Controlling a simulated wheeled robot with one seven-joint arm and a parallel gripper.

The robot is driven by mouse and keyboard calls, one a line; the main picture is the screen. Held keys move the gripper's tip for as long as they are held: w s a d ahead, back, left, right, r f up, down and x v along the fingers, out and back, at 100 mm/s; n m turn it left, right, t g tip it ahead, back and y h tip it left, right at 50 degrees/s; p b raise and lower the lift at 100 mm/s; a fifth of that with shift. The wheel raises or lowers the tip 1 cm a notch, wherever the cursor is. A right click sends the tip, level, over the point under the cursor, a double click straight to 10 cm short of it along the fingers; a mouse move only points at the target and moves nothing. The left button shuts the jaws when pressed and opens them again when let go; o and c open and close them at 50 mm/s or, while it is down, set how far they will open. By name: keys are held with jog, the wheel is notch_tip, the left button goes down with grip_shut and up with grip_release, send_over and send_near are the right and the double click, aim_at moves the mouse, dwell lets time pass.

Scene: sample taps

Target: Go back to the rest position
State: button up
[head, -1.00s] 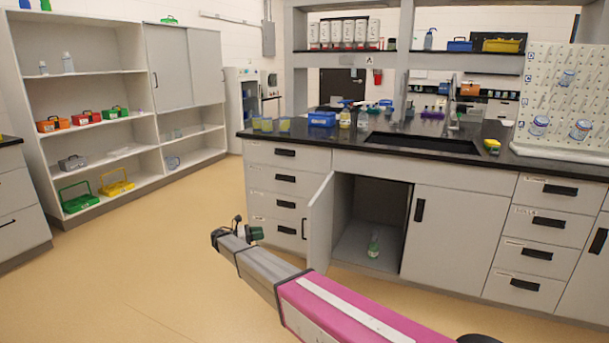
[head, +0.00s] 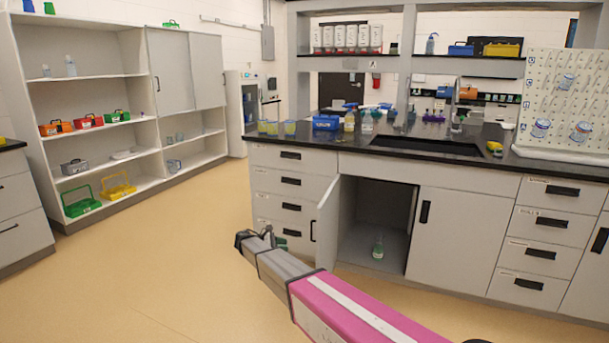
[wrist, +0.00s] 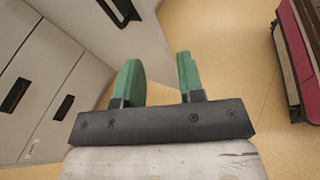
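My arm reaches out from the bottom right in the head view, with my gripper (head: 277,241) low in front of the bench's drawers and the open cabinet door (head: 326,222). In the wrist view my gripper (wrist: 160,80) has two green fingers standing apart with nothing between them; bare floor shows through the gap.
The bench (head: 440,172) with its sink fills the right side. The cabinet door juts out close beside my gripper. A shelf unit (head: 145,118) with coloured caddies stands at left. The tan floor (head: 150,270) between them is clear.

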jog(key=s+d+f+m+g+y, duration=0.1)
jog(key=s+d+m+g+y, duration=0.2)
jog(key=s+d, duration=0.55)
jog(key=s+d+f+m+y, duration=0.1)
jog(key=s+d+m+y, duration=0.4)
jog(key=d, duration=0.6)
jog(key=s+d+r+m+y, duration=0.1)
jog(key=s+d+m+y, duration=0.2)
jog(key=s, duration=0.6)
jog(key=s+d+r+m+y, duration=0.1)
jog(key=s+d+m+y, duration=0.2)
jog(key=s+d+m, duration=0.3)
jog(key=s+m, duration=0.1)
jog(key=s, duration=0.2)
jog(key=shift+m+y, duration=0.3)
jog(key=shift+y, duration=0.1)
